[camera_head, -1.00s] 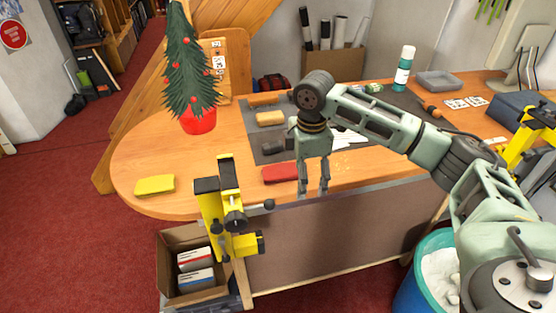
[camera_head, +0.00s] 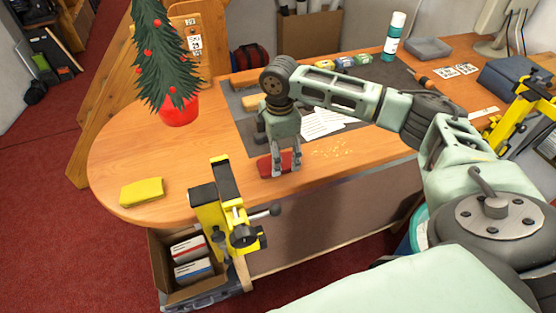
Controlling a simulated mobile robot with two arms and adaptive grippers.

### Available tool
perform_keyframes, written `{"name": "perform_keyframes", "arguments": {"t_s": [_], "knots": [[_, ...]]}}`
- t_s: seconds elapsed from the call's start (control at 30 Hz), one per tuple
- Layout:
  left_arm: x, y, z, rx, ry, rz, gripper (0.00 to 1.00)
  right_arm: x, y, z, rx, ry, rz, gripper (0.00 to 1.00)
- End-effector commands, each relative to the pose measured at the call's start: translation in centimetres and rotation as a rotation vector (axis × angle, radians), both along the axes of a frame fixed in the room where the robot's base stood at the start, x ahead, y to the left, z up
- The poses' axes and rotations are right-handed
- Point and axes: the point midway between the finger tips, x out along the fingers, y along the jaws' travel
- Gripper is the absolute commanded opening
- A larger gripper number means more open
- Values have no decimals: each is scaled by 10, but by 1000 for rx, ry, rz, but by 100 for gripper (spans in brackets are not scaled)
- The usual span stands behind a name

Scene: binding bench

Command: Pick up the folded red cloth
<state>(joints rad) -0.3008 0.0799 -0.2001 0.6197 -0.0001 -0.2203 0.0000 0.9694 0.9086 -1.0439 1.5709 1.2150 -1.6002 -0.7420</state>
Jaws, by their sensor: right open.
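The folded red cloth (camera_head: 264,166) lies flat on the wooden bench near its front edge, in the head view. My right gripper (camera_head: 286,170) points down at the cloth with its fingers open. Its fingers overlap the cloth in the picture and hide part of it; I cannot tell whether they touch it. My left gripper does not show in the view.
A yellow clamp (camera_head: 222,215) grips the bench's front edge close to the left of the cloth. A small tree in a red pot (camera_head: 181,111) stands behind. Bare wood (camera_head: 200,160) lies between them.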

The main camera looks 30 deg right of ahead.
Motion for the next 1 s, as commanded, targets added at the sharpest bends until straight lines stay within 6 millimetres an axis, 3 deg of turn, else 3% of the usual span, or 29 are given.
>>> {"name": "perform_keyframes", "arguments": {"t_s": [0.03,0.2,0.47,1.0], "knots": [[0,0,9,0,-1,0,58,0,3,-4,0,5,1,75],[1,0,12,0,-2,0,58,0,2,-25,-1,1,1,75],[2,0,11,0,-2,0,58,0,2,-29,0,0,1,75],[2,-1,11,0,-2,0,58,1,2,-28,0,-1,1,31]]}}
